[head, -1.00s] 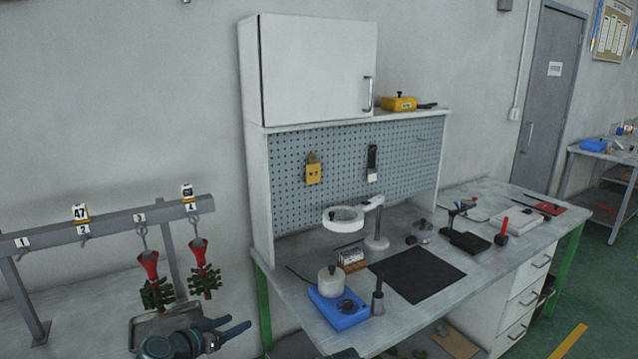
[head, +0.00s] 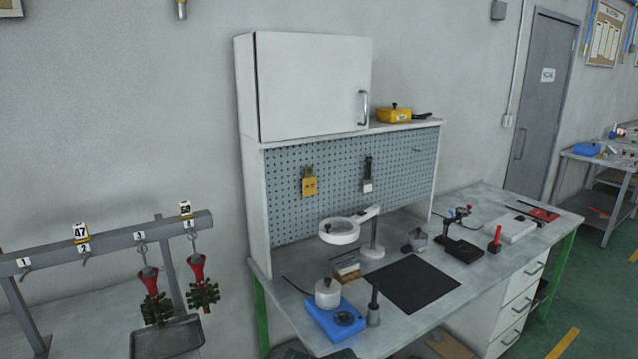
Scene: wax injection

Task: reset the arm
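Neither of my grippers shows in the head view now. Two red funnel-shaped pieces with dark green branches hang on the grey rack (head: 110,242) at the left. One wax tree (head: 150,290) hangs under hook 3 and the other wax tree (head: 200,280) under hook 4. Hooks 1 and 2 are empty. A grey metal tray (head: 168,342) stands below the trees, cut off by the lower edge.
A workbench (head: 450,280) holds a blue device with a white pot (head: 335,318), a black mat (head: 414,284), a ring magnifier lamp (head: 338,232) and small tools. A white cabinet (head: 312,85) stands above the pegboard. Open floor lies at the right.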

